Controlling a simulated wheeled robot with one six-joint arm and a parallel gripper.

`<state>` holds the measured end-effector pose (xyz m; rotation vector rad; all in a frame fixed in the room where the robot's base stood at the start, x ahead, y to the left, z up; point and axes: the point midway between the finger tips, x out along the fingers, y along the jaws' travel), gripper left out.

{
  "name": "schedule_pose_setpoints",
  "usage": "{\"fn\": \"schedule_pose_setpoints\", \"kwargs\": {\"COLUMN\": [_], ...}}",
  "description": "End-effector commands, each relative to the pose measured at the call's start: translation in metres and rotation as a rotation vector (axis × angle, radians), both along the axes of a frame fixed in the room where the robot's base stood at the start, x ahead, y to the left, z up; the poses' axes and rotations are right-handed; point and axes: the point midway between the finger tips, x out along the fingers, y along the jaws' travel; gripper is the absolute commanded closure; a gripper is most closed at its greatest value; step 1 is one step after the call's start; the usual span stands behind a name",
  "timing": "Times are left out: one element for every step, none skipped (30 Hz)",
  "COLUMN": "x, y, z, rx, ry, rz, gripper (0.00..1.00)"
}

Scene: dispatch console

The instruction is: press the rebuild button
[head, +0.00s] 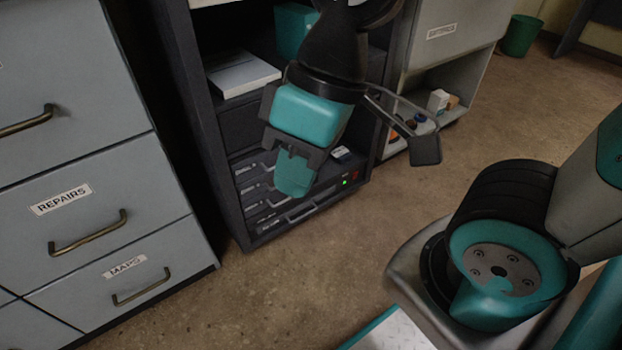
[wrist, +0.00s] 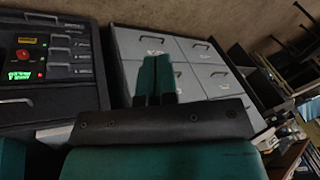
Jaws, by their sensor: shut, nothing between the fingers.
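A dark drive unit (head: 300,212) sits low in the dark cabinet in the head view, with several drive bays and small green and red lights (head: 354,175) at its right. The same unit (wrist: 60,95) is at the left of the wrist view. There it shows a round red button (wrist: 24,54), a yellow label and a lit green display (wrist: 20,75). No lettering naming the rebuild button is readable. My gripper (head: 293,178) is shut and empty, hanging in front of the unit and hiding part of it. Its closed fingers (wrist: 154,82) point away from the button in the wrist view.
Grey drawers (head: 85,225) with brass handles, labelled REPAIRS and MAPS, stand left of the cabinet. A white box (head: 240,73) lies on the cabinet shelf above. A grey cabinet (head: 440,40) with an open shelf stands right. The floor (head: 300,290) in front is clear.

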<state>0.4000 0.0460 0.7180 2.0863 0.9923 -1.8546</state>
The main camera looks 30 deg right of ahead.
Motion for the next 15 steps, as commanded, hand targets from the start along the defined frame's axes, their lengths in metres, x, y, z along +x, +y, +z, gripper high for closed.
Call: {"fn": "schedule_pose_setpoints", "kwargs": {"x": [0.000,0.001,0.005,0.008,0.014,0.023,0.032,0.042,0.059,0.072,0.086,0.106,0.120,0.134,0.151], "y": [0.000,0.000,0.000,0.000,0.001,-0.001,-0.002,-0.003,-0.004,-0.007,-0.010,-0.016,-0.022,-0.029,-0.039], "z": [0.000,-0.001,-0.004,-0.008,-0.013,-0.021,-0.030,-0.039,-0.054,-0.067,-0.081,-0.101,-0.116,-0.131,-0.151], "rx": [0.000,0.001,0.006,0.012,0.019,0.034,0.048,0.065,0.093,0.115,0.141,0.177,0.206,0.233,0.268], "ry": [0.000,0.001,0.002,0.005,0.010,0.016,0.022,0.028,0.035,0.041,0.046,0.050,0.051,0.051,0.052], "rz": [-0.001,-0.003,-0.011,-0.021,-0.033,-0.056,-0.078,-0.106,-0.148,-0.185,-0.225,-0.286,-0.333,-0.380,-0.444], "gripper": [1.00,1.00,1.00,1.00,1.00,1.00,1.00,1.00,1.00,1.00,1.00,1.00,1.00,1.00,1.00]}}
